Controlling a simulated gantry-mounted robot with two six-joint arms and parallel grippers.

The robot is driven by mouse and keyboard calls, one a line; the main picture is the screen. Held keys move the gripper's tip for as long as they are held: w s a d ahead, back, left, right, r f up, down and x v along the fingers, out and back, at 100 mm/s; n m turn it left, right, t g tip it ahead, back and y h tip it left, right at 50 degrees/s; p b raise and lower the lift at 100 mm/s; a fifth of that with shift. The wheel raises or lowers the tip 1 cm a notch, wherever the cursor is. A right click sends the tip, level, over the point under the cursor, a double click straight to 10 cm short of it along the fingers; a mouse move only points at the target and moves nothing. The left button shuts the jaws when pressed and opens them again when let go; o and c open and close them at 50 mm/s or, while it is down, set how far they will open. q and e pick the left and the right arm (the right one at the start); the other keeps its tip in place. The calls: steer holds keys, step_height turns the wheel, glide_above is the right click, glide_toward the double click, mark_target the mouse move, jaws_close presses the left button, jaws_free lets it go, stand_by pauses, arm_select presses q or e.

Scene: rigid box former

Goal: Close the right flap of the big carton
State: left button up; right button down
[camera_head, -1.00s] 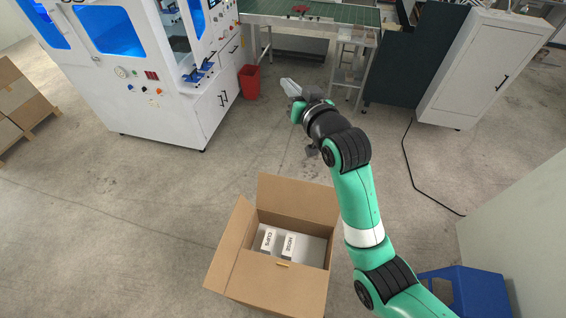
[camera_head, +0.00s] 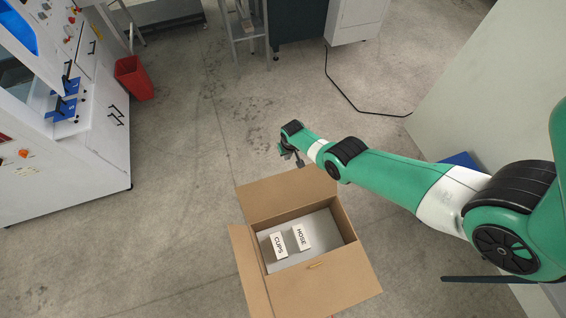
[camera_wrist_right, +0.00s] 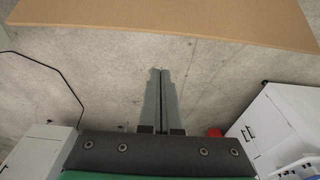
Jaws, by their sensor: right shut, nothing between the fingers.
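The big carton (camera_head: 350,228) stands open on the floor in the head view. I cannot make out the right flap beyond the right wall. Inside are white boxes marked CUPS (camera_head: 279,245) and HOSE (camera_head: 302,237). My right gripper (camera_head: 289,153) is above and behind the back flap, with its fingers poorly seen. In the right wrist view its fingers (camera_wrist_right: 161,84) are together and empty, apart from a brown cardboard panel (camera_wrist_right: 165,20). My left gripper is out of view.
A red bin (camera_head: 134,78) and a white machine (camera_head: 60,150) stand at the left. A blue object (camera_head: 460,160) is partly hidden behind my right arm. A black cable (camera_head: 345,98) lies on the floor. Floor behind and left of the carton is clear.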

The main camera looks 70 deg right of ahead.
step_height(320, 180, down, 11)
steer(key=w+d+b, duration=0.1)
steer(key=w+b, duration=0.1)
steer(key=b, duration=1.1)
steer(key=s+a+r+p, duration=0.1)
steer(key=p, duration=0.2)
steer(key=s+a+r+p, duration=0.1)
steer(key=r+p, duration=0.1)
steer(key=p, duration=0.2)
steer(key=shift+s+a+r, duration=0.15)
steer(key=shift+s+a, duration=0.05)
steer(key=shift+s, duration=0.2)
